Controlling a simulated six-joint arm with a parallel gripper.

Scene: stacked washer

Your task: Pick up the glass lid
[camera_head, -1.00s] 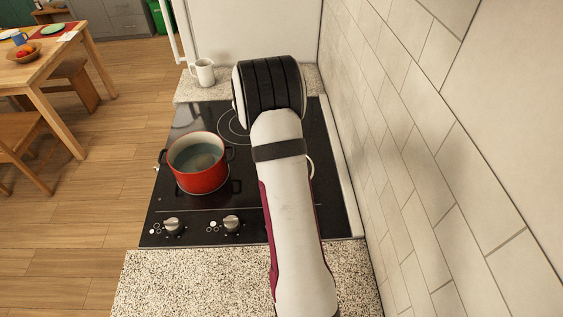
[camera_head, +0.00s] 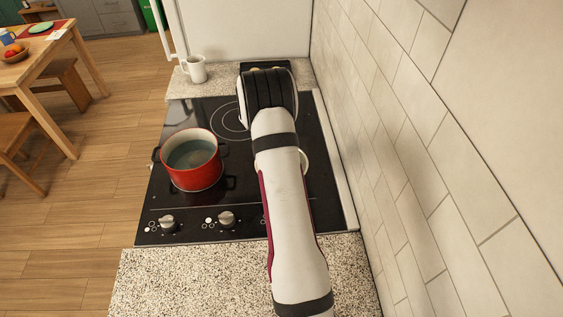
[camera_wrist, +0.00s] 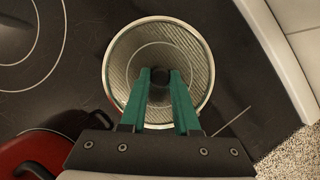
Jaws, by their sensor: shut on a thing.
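The round glass lid (camera_wrist: 128,62) with a metal rim is in the middle of the wrist view. Its dark knob sits between the green fingertips of my gripper (camera_wrist: 160,76), which is shut on it. In the head view my arm covers most of the lid, and only a pale sliver of rim (camera_head: 306,162) shows at the arm's right side. My gripper's fingers are hidden there. I cannot tell whether the lid rests on the black cooktop or hangs just above it.
A red pot (camera_head: 194,172) with black handles stands open on the left of the cooktop (camera_head: 200,113). A white mug (camera_head: 195,70) stands on the far counter. A tiled wall (camera_head: 400,150) closes the right side. Knobs (camera_head: 227,219) line the front.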

